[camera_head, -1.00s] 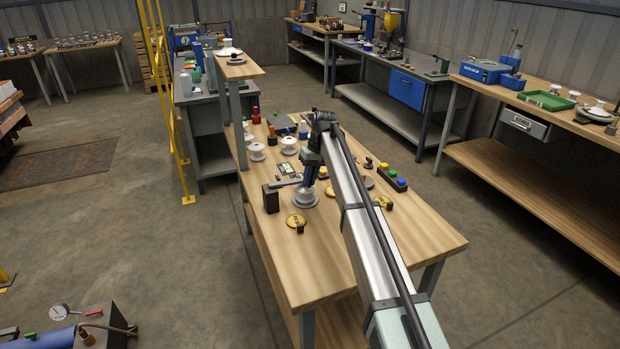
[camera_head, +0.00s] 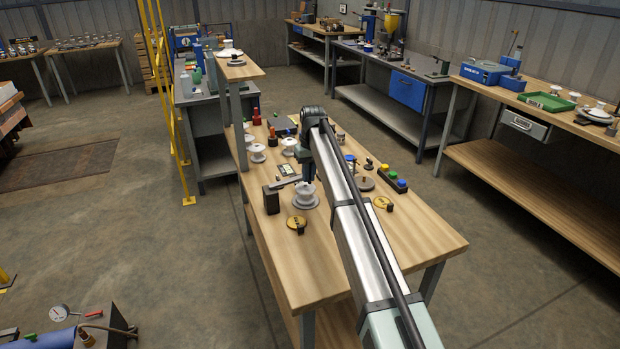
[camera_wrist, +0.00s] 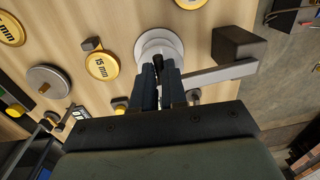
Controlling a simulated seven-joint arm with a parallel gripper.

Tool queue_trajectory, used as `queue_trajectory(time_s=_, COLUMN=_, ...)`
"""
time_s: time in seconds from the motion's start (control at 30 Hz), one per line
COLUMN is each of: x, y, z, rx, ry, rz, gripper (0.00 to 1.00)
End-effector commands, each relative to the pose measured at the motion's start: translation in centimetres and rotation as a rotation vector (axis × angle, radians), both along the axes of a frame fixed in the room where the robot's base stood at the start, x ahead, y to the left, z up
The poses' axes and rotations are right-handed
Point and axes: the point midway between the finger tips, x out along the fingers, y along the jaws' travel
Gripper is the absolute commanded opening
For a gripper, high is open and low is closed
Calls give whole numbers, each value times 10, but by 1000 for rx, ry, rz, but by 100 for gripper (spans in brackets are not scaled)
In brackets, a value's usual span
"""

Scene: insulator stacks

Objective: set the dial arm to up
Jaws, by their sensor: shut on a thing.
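The dial arm is a grey bar (camera_head: 285,183) on a dark block (camera_head: 271,199) near the left edge of the wooden bench. In the wrist view the bar (camera_wrist: 222,73) runs from the block (camera_wrist: 236,47) to my fingers. My gripper (camera_head: 308,179) points down at the bar's free end. In the wrist view my gripper (camera_wrist: 163,76) is shut on a small black piece, which looks like the arm's end; the fingers partly hide it. A white insulator on a grey disc (camera_head: 305,200) stands right beside and below the fingers.
A yellow 15 mm disc (camera_wrist: 102,66) lies close to the insulator. Other insulators (camera_head: 257,152), a grey disc (camera_head: 366,184) and a box of coloured buttons (camera_head: 392,178) stand around on the bench. The bench's near part (camera_head: 325,265) is clear.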

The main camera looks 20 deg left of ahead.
Motion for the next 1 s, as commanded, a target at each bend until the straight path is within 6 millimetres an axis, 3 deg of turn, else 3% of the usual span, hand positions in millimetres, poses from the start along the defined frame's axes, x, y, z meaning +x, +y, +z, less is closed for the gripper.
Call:
queue_trajectory(time_s=0.5, x=-26, y=26, z=52, rx=-338, ry=-342, rz=3, gripper=0)
queue_trajectory(time_s=1.0, x=-63, y=63, z=81, rx=-675, ry=-677, rz=5, gripper=0)
